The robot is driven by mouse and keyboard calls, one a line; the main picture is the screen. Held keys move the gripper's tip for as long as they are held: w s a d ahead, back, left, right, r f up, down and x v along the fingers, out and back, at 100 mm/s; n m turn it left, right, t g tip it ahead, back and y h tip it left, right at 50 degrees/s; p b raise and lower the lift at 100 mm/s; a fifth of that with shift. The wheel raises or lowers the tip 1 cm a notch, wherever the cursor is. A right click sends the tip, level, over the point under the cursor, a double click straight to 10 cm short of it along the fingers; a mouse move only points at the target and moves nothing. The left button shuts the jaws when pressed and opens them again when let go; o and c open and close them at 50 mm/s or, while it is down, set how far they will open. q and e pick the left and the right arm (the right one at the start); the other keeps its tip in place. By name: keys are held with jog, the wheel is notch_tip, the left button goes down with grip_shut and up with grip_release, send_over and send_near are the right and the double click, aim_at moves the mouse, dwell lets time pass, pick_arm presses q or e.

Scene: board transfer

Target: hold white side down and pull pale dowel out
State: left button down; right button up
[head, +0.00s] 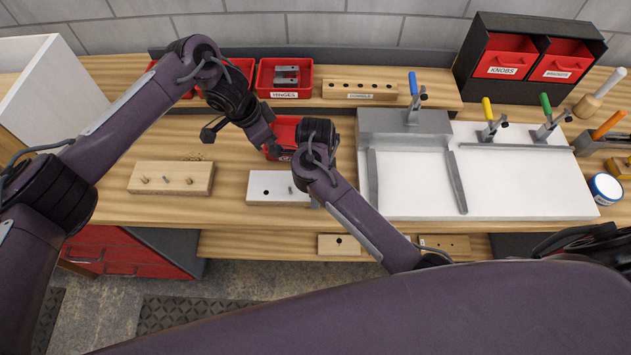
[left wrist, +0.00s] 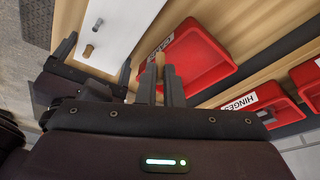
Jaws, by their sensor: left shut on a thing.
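The white side (head: 262,185) is a pale block on the bench, with a dark hole and an upright peg; its white face also shows in the left wrist view (left wrist: 122,22). My left gripper (head: 273,148) is raised behind it. In the left wrist view my left fingers (left wrist: 163,72) are shut on the pale dowel (left wrist: 159,62), which is clear of the white side. My right gripper (left wrist: 95,60) is low at the white side's right end, its fingers spread on either side. Whether they press on it is unclear; my right wrist hides part of that end.
A wooden board with several pegs (head: 171,178) lies to the left. Red bins, one labelled HINGES (head: 284,95), stand behind. A white clamping fixture (head: 415,185) is at the right. A drilled wooden block (head: 361,90) sits on the rear shelf. Bare bench lies between the boards.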

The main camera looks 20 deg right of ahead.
pick_arm(q)
jog(key=w+d, duration=0.3)
jog(key=w, duration=0.2)
jog(key=shift+w, duration=0.35)
jog(key=shift+d, duration=0.1)
jog(key=c, duration=1.5)
grip_release()
jog(key=v, duration=1.2)
pick_arm(e)
jog(key=o, duration=1)
jog(key=shift+r, duration=0.1)
jog(key=shift+c, duration=0.2)
jog(key=shift+o, duration=0.9)
